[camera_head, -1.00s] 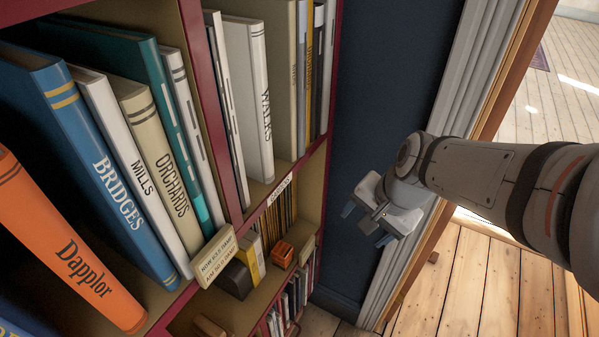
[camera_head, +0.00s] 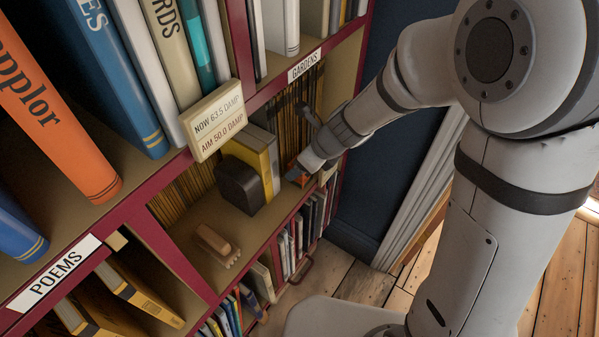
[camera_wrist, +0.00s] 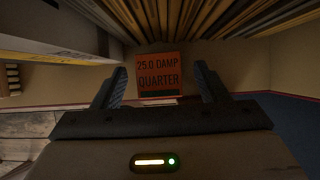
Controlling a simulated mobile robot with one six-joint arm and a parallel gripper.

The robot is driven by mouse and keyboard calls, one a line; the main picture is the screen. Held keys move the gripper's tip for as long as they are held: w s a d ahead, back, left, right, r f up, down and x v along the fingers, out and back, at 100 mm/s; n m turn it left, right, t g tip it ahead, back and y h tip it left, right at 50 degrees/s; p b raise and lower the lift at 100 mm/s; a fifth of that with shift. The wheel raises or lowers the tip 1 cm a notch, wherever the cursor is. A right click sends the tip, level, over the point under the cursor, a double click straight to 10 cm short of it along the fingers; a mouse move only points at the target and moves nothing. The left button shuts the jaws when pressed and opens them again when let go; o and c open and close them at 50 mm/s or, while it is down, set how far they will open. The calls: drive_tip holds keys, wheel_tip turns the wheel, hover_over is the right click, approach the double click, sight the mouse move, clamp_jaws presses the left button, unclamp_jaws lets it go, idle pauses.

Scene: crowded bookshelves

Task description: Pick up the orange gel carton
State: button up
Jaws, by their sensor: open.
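The orange carton (camera_wrist: 158,72) stands straight ahead in the wrist view, with dark lettering reading "25.0 DAMP QUARTER". My gripper (camera_wrist: 158,88) is open, its two dark fingers to the left and right of the carton in the picture. I cannot tell whether the fingers reach alongside it or stop short in front of it. In the head view only a small orange part of the carton (camera_head: 294,173) shows on the shelf, and my gripper (camera_head: 303,171) is over it and hides the rest.
Yellow and grey books (camera_head: 263,160) and a dark block (camera_head: 240,184) stand left of the carton. A wooden brush (camera_head: 212,240) lies nearer on that shelf. A sign (camera_head: 215,122) reads "NOW 63.5 DAMP, AIM 50.0 DAMP". Thin upright volumes (camera_wrist: 200,25) line the compartment behind the carton.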

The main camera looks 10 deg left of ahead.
drive_tip(key=b+x, duration=0.1)
drive_tip(key=x, duration=0.2)
drive_tip(key=shift+w+a+f, duration=0.15)
drive_tip(key=shift+f, duration=0.1)
drive_tip(key=shift+r, duration=0.1)
drive_tip(key=shift+c, duration=0.6)
drive_tip(key=c, duration=1)
